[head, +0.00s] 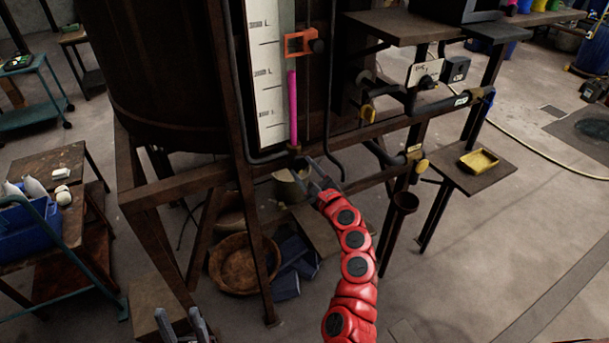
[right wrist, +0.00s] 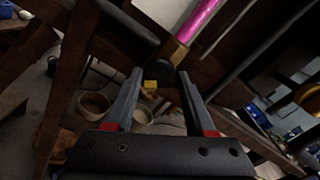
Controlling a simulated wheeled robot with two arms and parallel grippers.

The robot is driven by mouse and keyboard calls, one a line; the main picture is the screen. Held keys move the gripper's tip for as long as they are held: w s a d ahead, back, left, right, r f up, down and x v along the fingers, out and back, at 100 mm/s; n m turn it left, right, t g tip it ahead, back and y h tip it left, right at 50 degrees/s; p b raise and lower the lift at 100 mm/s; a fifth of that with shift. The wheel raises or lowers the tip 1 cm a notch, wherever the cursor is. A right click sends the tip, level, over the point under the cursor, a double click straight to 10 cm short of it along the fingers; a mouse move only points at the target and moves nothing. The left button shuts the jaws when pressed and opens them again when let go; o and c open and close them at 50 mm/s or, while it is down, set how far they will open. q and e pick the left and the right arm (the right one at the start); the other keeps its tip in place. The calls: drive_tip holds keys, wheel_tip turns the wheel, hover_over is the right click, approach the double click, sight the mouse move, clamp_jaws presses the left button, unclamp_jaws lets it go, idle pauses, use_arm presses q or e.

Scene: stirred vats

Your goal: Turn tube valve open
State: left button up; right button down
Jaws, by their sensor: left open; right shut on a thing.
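The pink sight tube (head: 292,105) stands upright beside a white scale on the dark vat, and it shows at the top of the right wrist view (right wrist: 200,20). The brass tube valve (head: 294,150) is at its lower end; its fitting (right wrist: 175,52) shows just beyond my right fingertips. My right gripper (head: 304,170) is at the valve, just below the tube. Its two fingers (right wrist: 159,74) stand apart, shut on the valve, but the gripped part is hard to make out. My left gripper (head: 182,322) is open and empty at the bottom edge, low and far from the valve.
An orange bracket (head: 299,45) surrounds the tube higher up. A dark frame beam (head: 205,176) runs near my right gripper. A yellow tray (head: 478,161) rests on a small shelf. A round basket (head: 240,265) lies below the vat.

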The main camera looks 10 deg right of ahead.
drive_tip(key=n+b, duration=0.3)
drive_tip(key=shift+a+f+n, duration=0.1)
drive_tip(key=shift+f+n, duration=0.15)
drive_tip(key=shift+n, duration=0.15)
drive_tip(key=n+b, duration=0.2)
drive_tip(key=shift+n, duration=0.4)
drive_tip(key=n+b, duration=0.3)
drive_tip(key=shift+f, duration=0.1)
drive_tip(key=shift+n+b, duration=1.1)
drive_tip(key=shift+b, duration=0.1)
drive_tip(key=shift+c, duration=1.2)
unclamp_jaws()
drive_tip(key=shift+s, duration=0.15)
